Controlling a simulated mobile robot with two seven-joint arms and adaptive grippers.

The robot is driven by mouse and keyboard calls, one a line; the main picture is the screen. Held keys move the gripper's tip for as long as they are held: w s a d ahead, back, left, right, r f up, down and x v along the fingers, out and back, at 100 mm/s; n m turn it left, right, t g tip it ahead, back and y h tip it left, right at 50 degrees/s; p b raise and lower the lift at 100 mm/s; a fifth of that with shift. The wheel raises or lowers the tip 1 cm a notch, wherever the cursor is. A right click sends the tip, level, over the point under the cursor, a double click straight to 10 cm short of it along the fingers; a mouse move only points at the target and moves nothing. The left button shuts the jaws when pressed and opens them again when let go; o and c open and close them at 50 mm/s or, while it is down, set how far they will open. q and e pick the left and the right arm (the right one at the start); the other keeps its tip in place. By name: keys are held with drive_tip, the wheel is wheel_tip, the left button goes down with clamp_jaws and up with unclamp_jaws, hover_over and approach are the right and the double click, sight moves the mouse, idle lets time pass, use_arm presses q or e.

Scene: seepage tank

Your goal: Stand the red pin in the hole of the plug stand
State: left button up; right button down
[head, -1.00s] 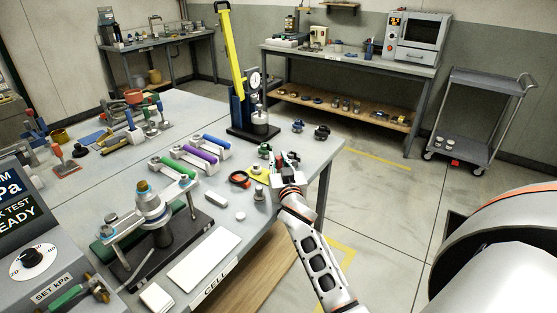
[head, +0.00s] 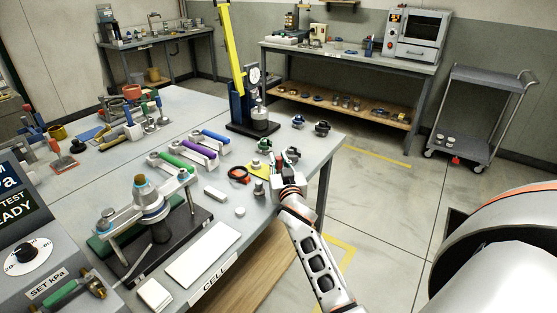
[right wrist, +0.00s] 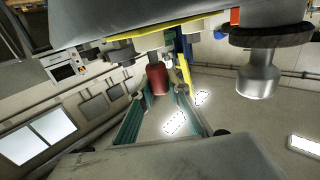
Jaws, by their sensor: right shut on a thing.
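The red pin (right wrist: 157,79) shows in the right wrist view between the teal fingers of my right gripper (right wrist: 158,98), which is shut on it. In the head view my right gripper (head: 284,164) is over the right edge of the near table, beside a yellow pad (head: 258,170); the pin cannot be made out there. A grey post with a dark disc (right wrist: 258,76) stands apart from the pin in the right wrist view. I cannot tell for sure which piece is the plug stand, and no hole shows clearly. My left gripper is not in view.
A black-and-red ring (head: 239,174) and a small grey cylinder (head: 258,188) are close to the right gripper. The gauge press (head: 252,112) stands behind it. Green, purple and blue handled tools (head: 197,149) lie to the left. A white plate (head: 203,254) lies in front.

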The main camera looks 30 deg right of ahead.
drive_tip(key=shift+f, duration=0.15)
drive_tip(key=c, duration=2.3)
unclamp_jaws()
drive_tip(key=shift+f, duration=0.1)
drive_tip(key=shift+c, duration=0.2)
drive_tip(key=o, duration=0.5)
drive_tip(key=v, duration=0.7)
drive_tip(key=shift+s+a, duration=0.15)
drive_tip(key=shift+s, duration=0.1)
